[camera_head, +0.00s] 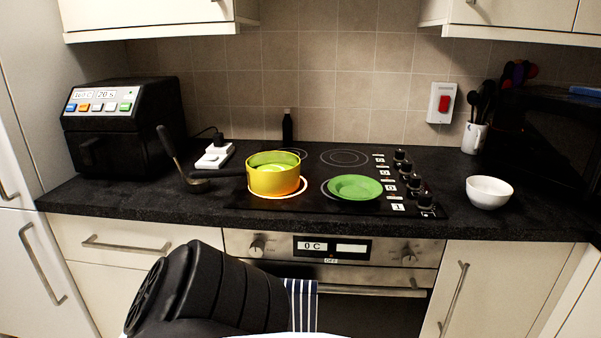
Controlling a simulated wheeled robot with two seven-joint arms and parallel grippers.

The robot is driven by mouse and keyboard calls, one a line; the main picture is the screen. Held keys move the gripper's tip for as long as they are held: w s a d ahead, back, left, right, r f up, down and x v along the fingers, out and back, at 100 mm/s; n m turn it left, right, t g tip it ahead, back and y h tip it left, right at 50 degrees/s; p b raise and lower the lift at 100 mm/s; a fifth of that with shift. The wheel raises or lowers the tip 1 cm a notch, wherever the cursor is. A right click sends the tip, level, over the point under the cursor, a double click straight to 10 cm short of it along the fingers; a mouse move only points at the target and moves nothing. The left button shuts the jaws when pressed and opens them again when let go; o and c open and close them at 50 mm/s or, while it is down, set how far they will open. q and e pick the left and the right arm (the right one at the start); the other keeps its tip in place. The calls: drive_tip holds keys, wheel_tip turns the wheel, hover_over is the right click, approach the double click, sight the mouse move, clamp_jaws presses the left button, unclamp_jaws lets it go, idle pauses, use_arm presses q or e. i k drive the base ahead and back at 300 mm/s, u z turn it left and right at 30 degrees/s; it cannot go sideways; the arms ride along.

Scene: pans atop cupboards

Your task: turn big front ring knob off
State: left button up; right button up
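The black hob (325,170) is set in the dark worktop. Several black knobs stand in a row along its right side: the rearmost knob (400,155), two in the middle (405,167) (414,185), and the nearest knob (425,201). Small white labels sit to their left. A yellow pot (275,180) stands on the front left ring, whose pale outline shows around its base. A green plate (354,188) covers most of the front right ring. I cannot tell each knob's setting. Neither gripper is in view; only a black part of my arm shows at the lower left.
A white bowl (489,192) stands right of the knobs. A black air fryer (125,125) is at the left. The oven (335,248) is below the hob.

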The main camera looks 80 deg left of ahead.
sight(423, 202)
drive_tip(key=u, duration=2.85)
drive_tip(key=k, duration=0.9)
drive_tip(key=z, duration=0.85)
drive_tip(key=i, duration=0.75)
drive_tip(key=z, duration=0.15)
